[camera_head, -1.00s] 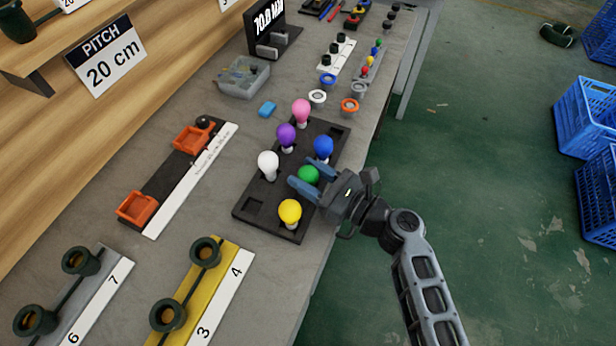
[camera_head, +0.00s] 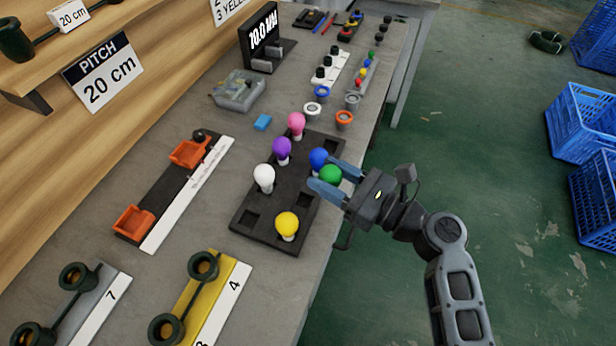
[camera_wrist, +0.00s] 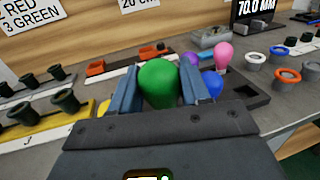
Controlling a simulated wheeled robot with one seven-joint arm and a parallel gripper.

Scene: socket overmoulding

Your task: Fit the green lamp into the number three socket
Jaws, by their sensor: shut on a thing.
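The green lamp (camera_head: 331,175) is held between the two blue fingers of my gripper (camera_head: 327,173), which is shut on it. It appears raised above the right side of the black lamp tray (camera_head: 262,222), near the blue lamp (camera_head: 318,158). In the wrist view the green bulb (camera_wrist: 158,84) sits upright between the fingers; its base is hidden. The number three socket (camera_head: 166,328) is the nearer dark cup on the yellow block (camera_head: 190,300), at the bottom edge, and looks empty. Its label is mostly cut off. The other cup there is number four (camera_head: 203,265).
White (camera_head: 264,177), yellow (camera_head: 287,224), purple (camera_head: 282,149) and pink (camera_head: 296,123) lamps stand in the tray. Orange holders (camera_head: 133,222) lie left of it. A grey block with dark cups (camera_head: 75,277) is at the lower left. Bare bench lies between tray and yellow block.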

